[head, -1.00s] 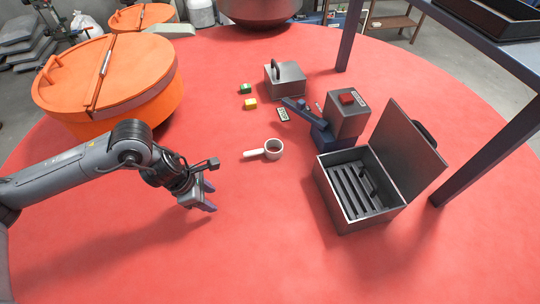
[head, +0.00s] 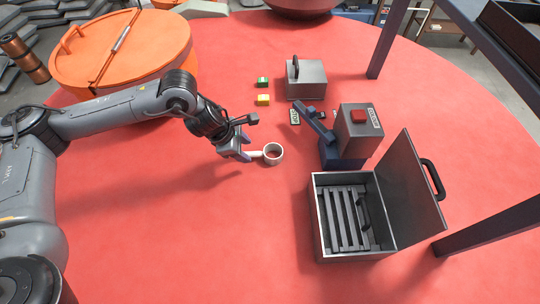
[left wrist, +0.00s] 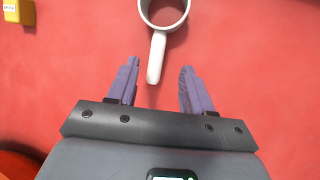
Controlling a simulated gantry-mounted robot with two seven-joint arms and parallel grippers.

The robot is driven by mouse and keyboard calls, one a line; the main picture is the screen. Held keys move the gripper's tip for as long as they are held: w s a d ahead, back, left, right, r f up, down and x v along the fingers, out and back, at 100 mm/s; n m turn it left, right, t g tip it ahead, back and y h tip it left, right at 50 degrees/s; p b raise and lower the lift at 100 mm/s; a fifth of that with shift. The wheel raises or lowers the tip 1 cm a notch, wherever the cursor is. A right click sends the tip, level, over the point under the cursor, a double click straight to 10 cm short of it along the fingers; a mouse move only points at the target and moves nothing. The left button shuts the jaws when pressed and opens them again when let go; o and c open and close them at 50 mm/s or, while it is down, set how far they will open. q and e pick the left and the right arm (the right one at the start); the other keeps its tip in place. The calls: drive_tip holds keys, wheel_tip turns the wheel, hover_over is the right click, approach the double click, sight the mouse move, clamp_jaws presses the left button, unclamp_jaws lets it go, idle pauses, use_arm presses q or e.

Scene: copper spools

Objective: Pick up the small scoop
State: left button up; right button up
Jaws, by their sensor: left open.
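The small scoop (head: 273,154) is a white round cup with a straight handle, lying on the red table. Its handle points left in the head view, toward my left gripper (head: 243,148). In the left wrist view the scoop (left wrist: 158,55) is at the top centre, and the end of its handle reaches in between the fingertips of my left gripper (left wrist: 157,85). The fingers are open, with a gap on each side of the handle. My right gripper is not in view.
An open grey metal box (head: 318,220) with slats stands at the right. A device with a red button (head: 357,132), a lidded grey box (head: 306,80), and green (head: 263,82) and yellow (head: 263,100) blocks are behind the scoop. A large orange drum (head: 150,65) stands back left. The front table is clear.

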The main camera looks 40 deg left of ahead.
sight(253, 153)
use_arm(q)
drive_tip(key=shift+w+d+f, duration=0.1)
drive_tip(key=shift+w+f, duration=0.15)
drive_tip(key=shift+f, duration=0.3)
drive_tip(key=shift+w+d+f+p, duration=0.1)
drive_tip(key=shift+w+f+p, duration=0.15)
drive_tip(key=shift+f+p, duration=0.2)
drive_tip(key=p+x, duration=0.1)
drive_tip(key=x, duration=0.2)
drive_tip(key=shift+w, duration=0.25)
drive_tip(key=shift+w+d+f+p, duration=0.1)
drive_tip(key=shift+w+f+p, duration=0.15)
drive_tip(key=shift+f, duration=0.3)
drive_tip(key=shift+c, duration=0.3)
clamp_jaws()
